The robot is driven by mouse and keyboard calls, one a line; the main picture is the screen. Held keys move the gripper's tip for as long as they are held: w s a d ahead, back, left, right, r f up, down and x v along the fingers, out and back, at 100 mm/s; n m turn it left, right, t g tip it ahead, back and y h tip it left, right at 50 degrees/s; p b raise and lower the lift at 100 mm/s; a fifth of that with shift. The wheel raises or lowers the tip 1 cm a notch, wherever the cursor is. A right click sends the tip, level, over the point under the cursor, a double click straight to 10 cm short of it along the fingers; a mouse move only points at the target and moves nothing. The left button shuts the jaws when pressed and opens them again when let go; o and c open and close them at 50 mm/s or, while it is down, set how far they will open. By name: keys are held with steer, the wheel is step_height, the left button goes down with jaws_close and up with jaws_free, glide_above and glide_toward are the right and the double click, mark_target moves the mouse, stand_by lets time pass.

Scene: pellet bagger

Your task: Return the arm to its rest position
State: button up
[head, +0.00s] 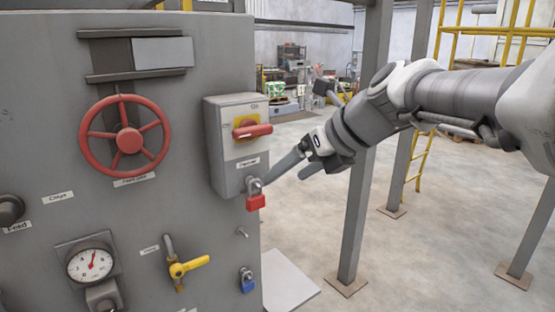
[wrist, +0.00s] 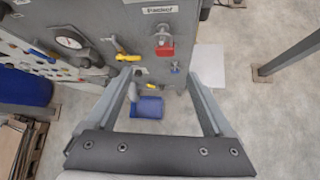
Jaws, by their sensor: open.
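My arm reaches in from the right side of the head view. My gripper (head: 290,172) is open, with its fingers pointing left toward the isolator box (head: 235,145) on the grey machine panel (head: 60,130). A red padlock (head: 256,202) hangs at the foot of that box, close to the fingertips in the picture. In the wrist view my gripper (wrist: 163,82) shows two spread fingers with nothing held between them. The red padlock also shows in the wrist view (wrist: 165,50), above the fingertips. I cannot tell whether a finger touches it.
The panel carries a red handwheel (head: 128,140), a gauge (head: 90,263), a yellow valve lever (head: 190,266) and a blue padlock (head: 247,280). A grey post (head: 360,210) stands behind my gripper. Yellow ladder rails (head: 420,165) stand farther right. Open floor lies between.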

steer(key=v, duration=0.4)
steer(key=s+d+f+n+h+b, duration=0.1)
steer(key=s+d+f+n+h, duration=0.2)
steer(key=s+f+n, duration=0.5)
steer(key=s+d+f+n+h+b, duration=0.2)
steer(key=s+f+n, duration=0.7)
steer(key=n, duration=1.3)
steer(key=shift+s+d+f+g+h, duration=0.3)
steer(key=shift+d+f+g+h, duration=0.1)
steer(key=shift+d+f+h, duration=0.5)
steer(key=shift+d, duration=0.1)
steer(key=c, duration=0.5)
steer(key=shift+c, duration=0.4)
